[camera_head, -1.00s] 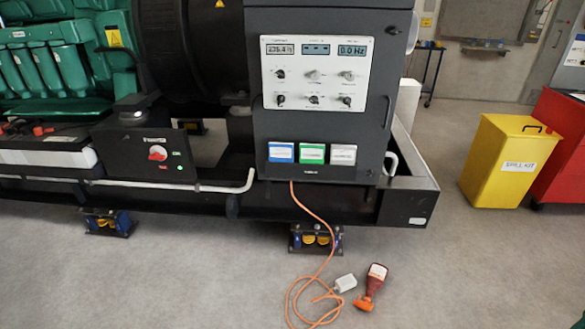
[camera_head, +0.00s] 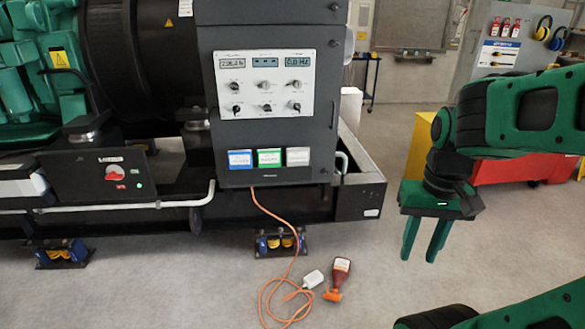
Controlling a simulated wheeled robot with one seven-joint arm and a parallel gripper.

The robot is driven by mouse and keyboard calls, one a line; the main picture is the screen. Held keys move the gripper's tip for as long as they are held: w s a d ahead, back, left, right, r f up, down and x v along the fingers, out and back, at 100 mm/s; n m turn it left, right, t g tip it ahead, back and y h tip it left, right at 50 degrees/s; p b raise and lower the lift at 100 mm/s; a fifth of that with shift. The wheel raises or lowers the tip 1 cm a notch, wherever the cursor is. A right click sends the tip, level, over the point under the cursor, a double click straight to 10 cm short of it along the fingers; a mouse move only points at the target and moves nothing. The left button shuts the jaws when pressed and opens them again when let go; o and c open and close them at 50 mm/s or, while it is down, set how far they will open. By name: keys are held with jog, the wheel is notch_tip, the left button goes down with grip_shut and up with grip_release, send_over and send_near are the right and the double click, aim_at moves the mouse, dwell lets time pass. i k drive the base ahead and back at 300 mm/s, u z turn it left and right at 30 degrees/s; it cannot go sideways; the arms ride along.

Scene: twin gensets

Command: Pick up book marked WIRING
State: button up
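No book with a readable WIRING mark shows. On the lower front of the grey control cabinet (camera_head: 280,150) are three small items with white labels: a blue one (camera_head: 240,159), a green one (camera_head: 269,158) and a white one (camera_head: 298,157). Their print is too small to read, and I cannot tell whether they are books. My gripper (camera_head: 419,256) hangs at the right with its two green fingers pointing down and apart. Nothing is between them. It is well to the right of the cabinet in the picture.
An orange cable (camera_head: 279,230) runs from the cabinet down to the floor. A red bottle (camera_head: 339,277) and a white plug-like piece (camera_head: 313,279) lie there. The black base frame (camera_head: 361,200) juts out right of the cabinet. A yellow bin (camera_head: 424,150) stands partly behind my arm.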

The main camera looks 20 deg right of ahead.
aim_at(297, 156)
jog(key=u, duration=0.1)
jog(key=i, duration=1)
jog(key=z, duration=0.1)
